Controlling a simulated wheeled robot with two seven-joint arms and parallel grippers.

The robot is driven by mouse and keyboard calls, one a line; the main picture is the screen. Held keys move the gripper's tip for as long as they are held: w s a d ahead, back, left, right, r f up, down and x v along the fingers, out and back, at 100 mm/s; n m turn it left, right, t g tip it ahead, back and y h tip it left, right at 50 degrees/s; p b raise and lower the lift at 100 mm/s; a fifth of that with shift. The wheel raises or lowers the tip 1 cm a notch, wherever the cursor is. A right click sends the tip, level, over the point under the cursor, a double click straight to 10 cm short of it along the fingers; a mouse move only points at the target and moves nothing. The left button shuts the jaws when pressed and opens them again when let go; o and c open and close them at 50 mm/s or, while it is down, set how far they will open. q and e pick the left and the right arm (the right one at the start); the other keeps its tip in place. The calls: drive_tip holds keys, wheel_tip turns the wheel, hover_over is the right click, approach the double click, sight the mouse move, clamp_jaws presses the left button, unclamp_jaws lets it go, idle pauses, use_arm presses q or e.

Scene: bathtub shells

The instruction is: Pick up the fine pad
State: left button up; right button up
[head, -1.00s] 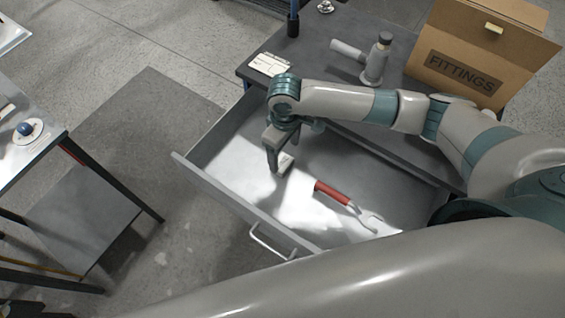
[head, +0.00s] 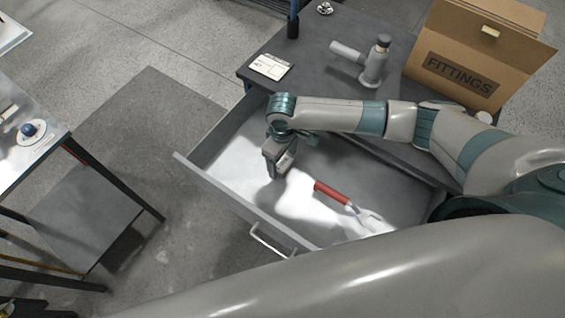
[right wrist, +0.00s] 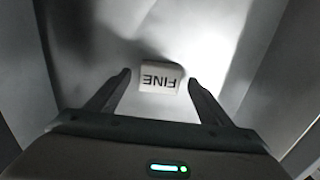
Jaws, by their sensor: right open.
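The fine pad (right wrist: 160,86) is a small white block with the word FINE on it, upside down in the right wrist view. It lies on the floor of the open grey drawer (head: 222,196). My right gripper (head: 277,172) points down into the drawer, open and empty. In the right wrist view the pad shows between its two fingertips, with a gap on each side; I cannot tell the height left above it. In the head view the gripper mostly hides the pad. My left gripper is not in view.
A red-handled tool (head: 340,199) lies in the drawer, right of the gripper. Drawer walls surround the gripper. On the desk above are a white card (head: 270,67), a grey pipe fitting (head: 374,66) and a FITTINGS box (head: 470,60). Another table (head: 38,160) stands left.

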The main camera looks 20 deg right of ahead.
sight(283, 163)
drive_tip(key=shift+f, duration=0.5)
drive_tip(key=c, duration=1.1)
drive_tip(key=shift+r, duration=0.1)
drive_tip(key=shift+r+p, duration=0.55)
drive_tip(key=shift+p, duration=0.2)
wheel_tip(283, 163, up, 4)
drive_tip(key=p, duration=0.4)
drive_tip(key=shift+f, duration=0.25)
drive_tip(key=shift+s+d+r+p, duration=1.05)
drive_tip(key=shift+s+d+p, duration=0.2)
drive_tip(key=shift+s+p, duration=0.25)
drive_tip(key=shift+s+d+r+p, duration=1.05)
drive_tip(key=shift+s+d+p, duration=0.25)
drive_tip(key=shift+s+p, duration=0.2)
drive_tip(key=shift+s+d+r+p, duration=1.05)
drive_tip(key=shift+s+d+p, duration=0.2)
drive_tip(key=shift+s+p, duration=0.2)
